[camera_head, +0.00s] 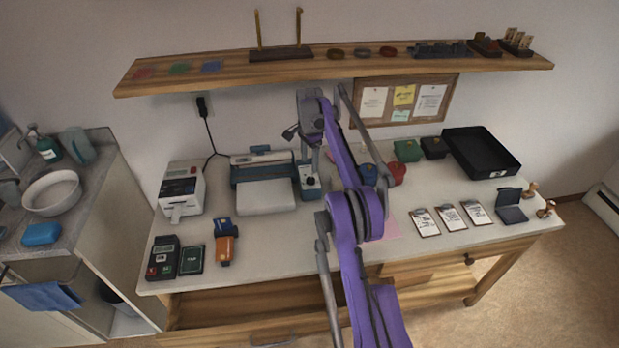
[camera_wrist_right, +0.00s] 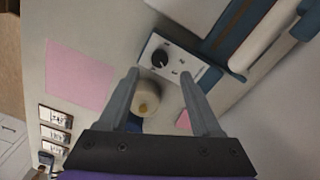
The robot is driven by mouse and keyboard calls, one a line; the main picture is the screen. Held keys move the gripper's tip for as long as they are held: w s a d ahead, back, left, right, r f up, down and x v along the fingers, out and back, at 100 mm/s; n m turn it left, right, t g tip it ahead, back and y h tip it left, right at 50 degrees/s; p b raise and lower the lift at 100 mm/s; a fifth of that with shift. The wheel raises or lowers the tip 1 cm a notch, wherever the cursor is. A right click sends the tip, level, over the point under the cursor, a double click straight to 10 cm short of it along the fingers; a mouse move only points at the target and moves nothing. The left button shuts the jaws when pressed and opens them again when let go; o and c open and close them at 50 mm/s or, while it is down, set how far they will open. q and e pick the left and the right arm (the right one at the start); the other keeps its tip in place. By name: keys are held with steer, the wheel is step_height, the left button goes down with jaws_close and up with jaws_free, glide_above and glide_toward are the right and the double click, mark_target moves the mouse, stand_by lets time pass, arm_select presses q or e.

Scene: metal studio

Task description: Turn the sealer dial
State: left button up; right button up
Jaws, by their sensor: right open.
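The sealer (camera_head: 265,185) is a blue and white machine at the back left of the worktop. Its white control panel is at its right end, with a dark round dial (camera_head: 308,178). In the right wrist view the black dial (camera_wrist_right: 160,58) shows on the white panel, just ahead of the fingertips. My right gripper (camera_wrist_right: 160,74) is open and empty, with one finger to each side of the dial in the picture and apart from it. In the head view my right gripper (camera_head: 308,150) is above the panel, partly hard to make out. My left gripper is not in view.
A label printer (camera_head: 182,190) stands left of the sealer. A cream round object (camera_wrist_right: 146,98) shows between my fingers in the wrist view. A pink sheet (camera_wrist_right: 78,75) lies beside the panel. A wooden shelf (camera_head: 350,68) runs above. A black tray (camera_head: 482,150) is at right.

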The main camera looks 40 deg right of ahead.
mark_target(310, 179)
step_height(310, 179, down, 8)
steer(key=shift+r, duration=0.25)
jaws_close()
stand_by(0.3)
